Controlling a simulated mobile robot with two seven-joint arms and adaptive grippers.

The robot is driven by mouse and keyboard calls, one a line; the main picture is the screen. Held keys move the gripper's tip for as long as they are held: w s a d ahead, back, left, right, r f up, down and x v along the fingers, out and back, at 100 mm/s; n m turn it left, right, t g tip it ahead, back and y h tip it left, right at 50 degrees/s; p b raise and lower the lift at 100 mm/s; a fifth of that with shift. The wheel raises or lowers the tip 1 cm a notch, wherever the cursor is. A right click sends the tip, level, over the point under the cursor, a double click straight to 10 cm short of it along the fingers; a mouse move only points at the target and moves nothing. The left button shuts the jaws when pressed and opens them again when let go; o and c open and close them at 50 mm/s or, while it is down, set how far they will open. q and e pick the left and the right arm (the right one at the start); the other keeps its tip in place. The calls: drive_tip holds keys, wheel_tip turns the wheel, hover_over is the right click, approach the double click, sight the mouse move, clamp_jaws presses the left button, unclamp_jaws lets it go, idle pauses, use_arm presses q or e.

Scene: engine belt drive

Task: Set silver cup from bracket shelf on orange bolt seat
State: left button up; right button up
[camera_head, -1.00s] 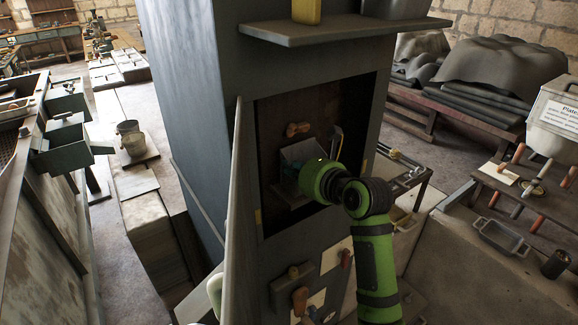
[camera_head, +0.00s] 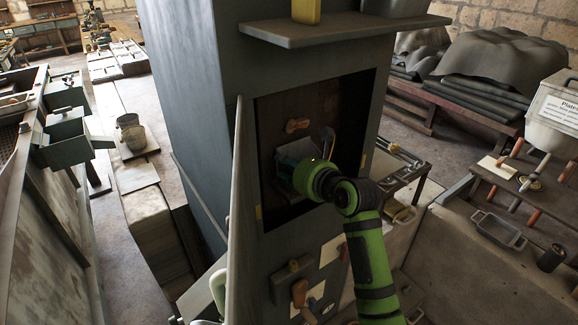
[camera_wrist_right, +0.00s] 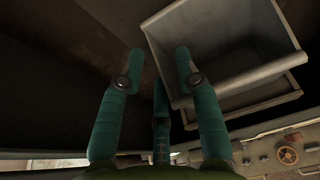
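My right gripper (camera_wrist_right: 160,75) reaches into the dark opening of the tall grey cabinet (camera_head: 180,120). Its teal fingers are spread apart in the right wrist view. An open grey metal bin (camera_wrist_right: 240,45), the only cup-like thing beside the gripper, sits tilted in that view. One finger overlaps its near-left wall; I cannot tell whether they touch. In the head view the green wrist and teal fingers (camera_head: 290,158) hide most of the bin. I cannot pick out the silver cup or the orange bolt seat for sure. My left gripper is not visible; only a pale green arm part shows low.
An orange-brown knob (camera_head: 298,125) is on the opening's back wall. The open door (camera_head: 240,190) stands left of the opening. A ledge (camera_head: 345,30) with a yellow block (camera_head: 306,10) juts out above. An orange handle (camera_head: 300,292) is below. A cluttered bench (camera_head: 405,170) stands right.

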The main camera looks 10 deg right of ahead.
drive_tip(key=shift+r, duration=0.15)
drive_tip(key=b+v, duration=0.3)
drive_tip(key=v, duration=0.9)
drive_tip(key=shift+b, duration=0.3)
